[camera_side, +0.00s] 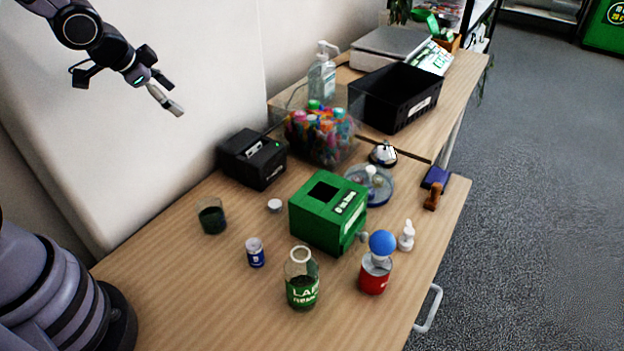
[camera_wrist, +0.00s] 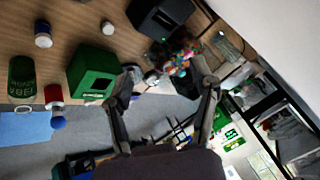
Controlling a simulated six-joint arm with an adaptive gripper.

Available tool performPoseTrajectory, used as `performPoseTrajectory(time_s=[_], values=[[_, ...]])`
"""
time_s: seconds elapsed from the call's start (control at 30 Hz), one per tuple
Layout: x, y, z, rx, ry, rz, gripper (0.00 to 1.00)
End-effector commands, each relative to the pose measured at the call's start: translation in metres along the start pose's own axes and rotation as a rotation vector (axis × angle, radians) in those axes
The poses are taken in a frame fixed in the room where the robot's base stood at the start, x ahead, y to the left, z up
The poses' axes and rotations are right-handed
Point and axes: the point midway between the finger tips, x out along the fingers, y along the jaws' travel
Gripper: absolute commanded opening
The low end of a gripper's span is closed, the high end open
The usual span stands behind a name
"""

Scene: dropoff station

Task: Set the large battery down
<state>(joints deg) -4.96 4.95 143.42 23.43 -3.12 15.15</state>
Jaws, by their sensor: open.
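A short blue cylinder with a white top (camera_side: 255,252) stands upright on the wooden table, left of the green box; it may be the large battery, but its label is too small to read. It also shows in the wrist view (camera_wrist: 43,35). The green box (camera_side: 326,212) has a square opening in its top and a white label; it shows in the wrist view (camera_wrist: 93,70). My gripper (camera_side: 170,102) is raised high at the upper left, well away from the table things. In the wrist view its fingers (camera_wrist: 164,78) are spread with nothing held between them.
A dark green cup (camera_side: 211,216), a green-labelled bottle (camera_side: 301,285) and a red jar with a blue ball (camera_side: 375,273) stand around the box. A black device (camera_side: 252,158) and a clear bin of colourful items (camera_side: 322,138) stand behind. The table's near left is clear.

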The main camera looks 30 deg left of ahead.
Motion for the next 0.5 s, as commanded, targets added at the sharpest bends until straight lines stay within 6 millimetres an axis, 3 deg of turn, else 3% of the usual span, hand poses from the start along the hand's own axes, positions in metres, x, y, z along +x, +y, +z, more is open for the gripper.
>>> performPoseTrajectory(time_s=[0.03, 0.2, 0.33, 0.5], values=[[-0.03, -0.005, -0.001, -0.064, -0.008, -0.035, 0.6], [-0.118, 0.008, 0.019, -0.321, -0.059, -0.058, 0.6], [-0.168, 0.033, 0.039, -0.474, -0.076, -0.017, 0.6], [-0.202, 0.06, 0.057, -0.579, -0.089, 0.042, 0.6]])
